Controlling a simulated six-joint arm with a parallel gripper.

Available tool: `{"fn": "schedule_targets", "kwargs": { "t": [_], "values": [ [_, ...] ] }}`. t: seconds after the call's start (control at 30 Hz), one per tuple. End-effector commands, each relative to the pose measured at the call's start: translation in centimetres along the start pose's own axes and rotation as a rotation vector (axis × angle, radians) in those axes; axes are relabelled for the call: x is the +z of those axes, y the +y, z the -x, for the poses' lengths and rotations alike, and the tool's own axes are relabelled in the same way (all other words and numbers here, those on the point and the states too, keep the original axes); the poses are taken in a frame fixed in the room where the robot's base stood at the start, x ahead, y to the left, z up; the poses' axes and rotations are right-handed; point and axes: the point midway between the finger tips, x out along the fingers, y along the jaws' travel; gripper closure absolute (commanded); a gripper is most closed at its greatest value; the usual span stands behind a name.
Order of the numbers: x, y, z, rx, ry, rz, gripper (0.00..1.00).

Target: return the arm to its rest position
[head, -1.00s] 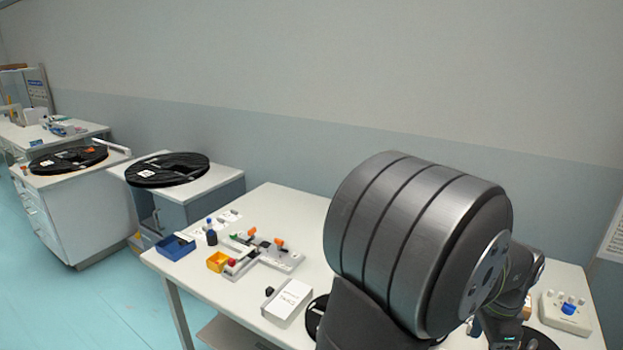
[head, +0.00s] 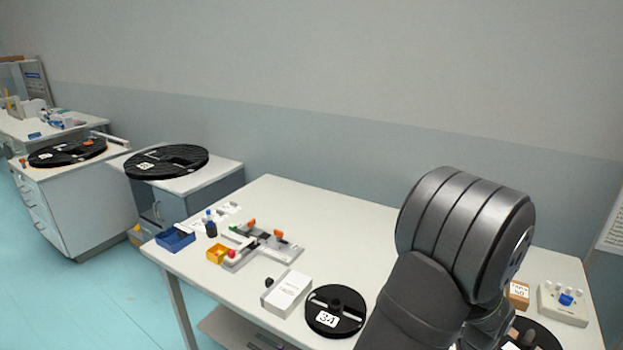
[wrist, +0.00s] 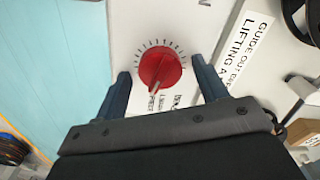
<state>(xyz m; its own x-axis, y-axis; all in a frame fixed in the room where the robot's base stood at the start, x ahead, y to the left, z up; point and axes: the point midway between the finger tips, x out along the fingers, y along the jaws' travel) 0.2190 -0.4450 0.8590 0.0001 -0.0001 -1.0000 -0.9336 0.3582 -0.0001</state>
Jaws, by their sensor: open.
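My arm (head: 465,235) stands at the right of the head view, bent over the white table (head: 365,225). My gripper is hidden in the head view. In the wrist view my gripper (wrist: 162,82) is open, with a dark finger at each side and nothing held. A red knob (wrist: 160,66) with a pointer shows beyond and between the fingertips, ringed by tick marks on a light panel. Gaps show between the knob and both fingers; its distance from them I cannot tell.
On the table are a black reel marked 34 (head: 335,312), a white box (head: 287,293), a fixture with orange levers (head: 262,240), a yellow bin (head: 217,253) and a blue bin (head: 176,239). A small device with a blue knob (head: 564,302) is far right. The table's back middle is clear.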

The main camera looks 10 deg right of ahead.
Motion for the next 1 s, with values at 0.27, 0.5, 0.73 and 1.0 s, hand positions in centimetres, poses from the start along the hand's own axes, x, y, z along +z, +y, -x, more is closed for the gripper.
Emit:
{"fn": "schedule_targets", "kwargs": {
  "t": [0.27, 0.5, 0.73, 1.0],
  "values": [
    [0.0, 0.01, -0.21, 0.0, 0.0, 0.214, 0.34],
    [-0.01, 0.02, -0.18, 0.0, 0.0, 0.408, 0.34],
    [-0.01, 0.02, -0.17, 0.0, 0.0, 0.594, 0.34],
    [-0.02, 0.03, -0.17, 0.0, 0.0, 0.812, 0.34]
  ]
}}
